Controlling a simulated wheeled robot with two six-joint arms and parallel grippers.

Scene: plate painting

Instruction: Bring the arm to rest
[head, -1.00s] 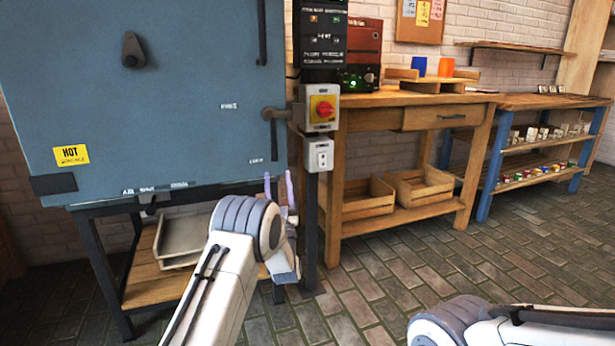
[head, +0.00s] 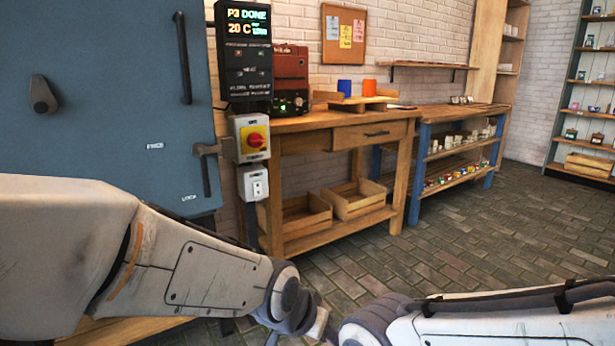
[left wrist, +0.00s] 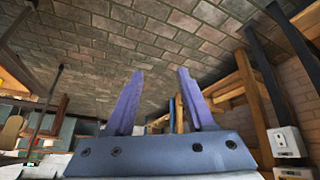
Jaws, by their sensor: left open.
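My left arm (head: 215,275) comes in from the left across the lower head view and bends down near the bottom centre. Its gripper is mostly hidden behind the arm and the lower picture edge there. In the left wrist view my left gripper (left wrist: 156,100) shows two purple fingers, apart with nothing between them, above the brick floor. My right arm (head: 480,318) lies low at the bottom right of the head view, and its gripper is out of the picture.
A blue kiln (head: 100,90) fills the left side. Its controller (head: 242,50) reads "P3 DONE" and "20 C". A wooden workbench (head: 290,123) with crates below stands beside it, then a blue-legged shelf bench (head: 412,175). The brick floor (head: 450,255) is open at right.

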